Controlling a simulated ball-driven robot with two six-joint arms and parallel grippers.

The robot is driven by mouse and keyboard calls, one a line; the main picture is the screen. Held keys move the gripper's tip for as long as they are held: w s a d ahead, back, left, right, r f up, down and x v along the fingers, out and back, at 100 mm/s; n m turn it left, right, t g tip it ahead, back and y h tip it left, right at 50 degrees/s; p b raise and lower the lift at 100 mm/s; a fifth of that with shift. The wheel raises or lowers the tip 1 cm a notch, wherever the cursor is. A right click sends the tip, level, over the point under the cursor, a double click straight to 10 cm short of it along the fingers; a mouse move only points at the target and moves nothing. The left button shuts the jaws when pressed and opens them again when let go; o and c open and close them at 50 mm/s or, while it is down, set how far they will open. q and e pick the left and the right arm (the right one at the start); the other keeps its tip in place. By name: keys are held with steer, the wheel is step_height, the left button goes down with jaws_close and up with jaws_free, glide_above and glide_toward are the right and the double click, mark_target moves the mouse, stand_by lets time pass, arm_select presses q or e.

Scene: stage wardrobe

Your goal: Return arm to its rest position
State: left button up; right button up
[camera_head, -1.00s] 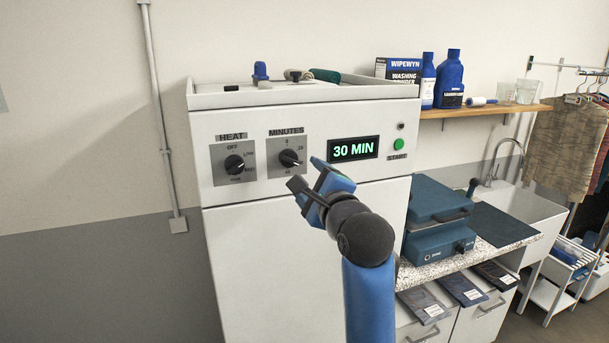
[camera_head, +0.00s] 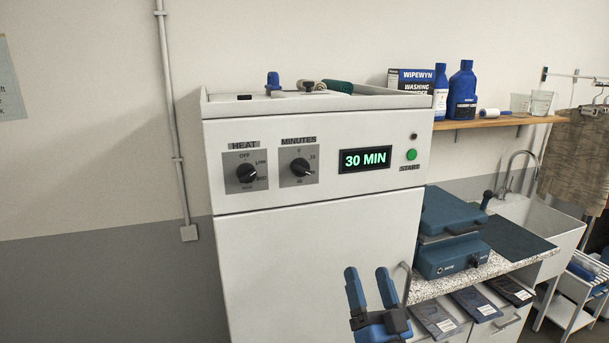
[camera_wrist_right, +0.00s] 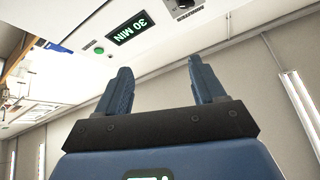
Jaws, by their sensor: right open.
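My right gripper (camera_head: 371,290) is low in the head view, in front of the white machine's lower front. Its two blue fingers point up, spread apart, with nothing between them. In the right wrist view the gripper (camera_wrist_right: 160,85) is also open and empty. The white machine (camera_head: 300,260) has a heat knob (camera_head: 246,173), a minutes knob (camera_head: 300,167), a display (camera_head: 365,159) reading 30 MIN and a green start button (camera_head: 411,155). The display also shows in the right wrist view (camera_wrist_right: 130,28). My left gripper is in neither view.
A blue press (camera_head: 450,235) stands on the speckled counter right of the machine, close to my right gripper. A sink (camera_head: 545,225) is further right. A wooden shelf (camera_head: 510,121) holds bottles and a washing powder box. The floor left of the machine is out of view.

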steer(key=s+d+f+n+g+h, duration=0.1)
steer(key=s+d+f, duration=0.4)
steer(key=s+f, duration=0.8)
steer(key=s+d+f+n+g+h+b, duration=0.1)
steer(key=s+d+f+g+h, duration=0.2)
steer(key=s+f, duration=1.1)
steer(key=shift+s+d+f+g+h+b, duration=0.3)
steer(key=shift+d+f+g, duration=0.3)
steer(key=shift+d+g, duration=0.4)
steer(key=shift+w+a, duration=0.1)
steer(key=shift+a, duration=0.05)
